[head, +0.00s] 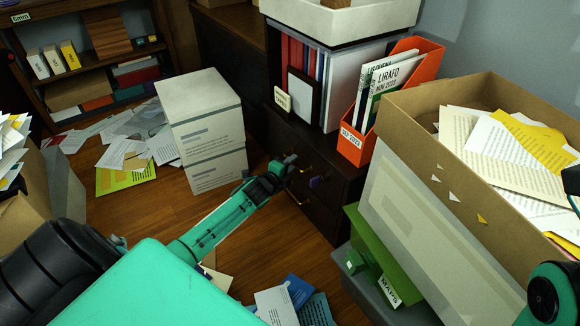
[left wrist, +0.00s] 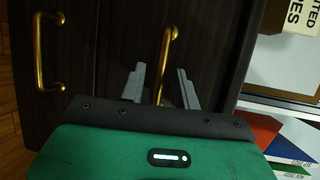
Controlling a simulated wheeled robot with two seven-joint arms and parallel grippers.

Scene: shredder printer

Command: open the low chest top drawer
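The low chest (head: 333,184) is dark brown wood and stands at the middle of the head view. Its drawers look closed. My left gripper (head: 291,163) is at its front. In the left wrist view, the left gripper (left wrist: 161,72) has its two grey fingers apart, one on each side of the brass handle (left wrist: 169,42) nearest the chest's top edge. I cannot tell whether either finger touches the handle. A second brass handle (left wrist: 40,52) shows on a lower drawer at the left. My right gripper is not visible; only parts of that arm show at the right edge.
On the chest stand an orange magazine holder (head: 354,143) and upright folders (head: 306,62). A big cardboard box of papers (head: 400,105) and a green box (head: 365,241) stand at the right. White boxes (head: 205,130) stand to the left. Papers lie on the wooden floor.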

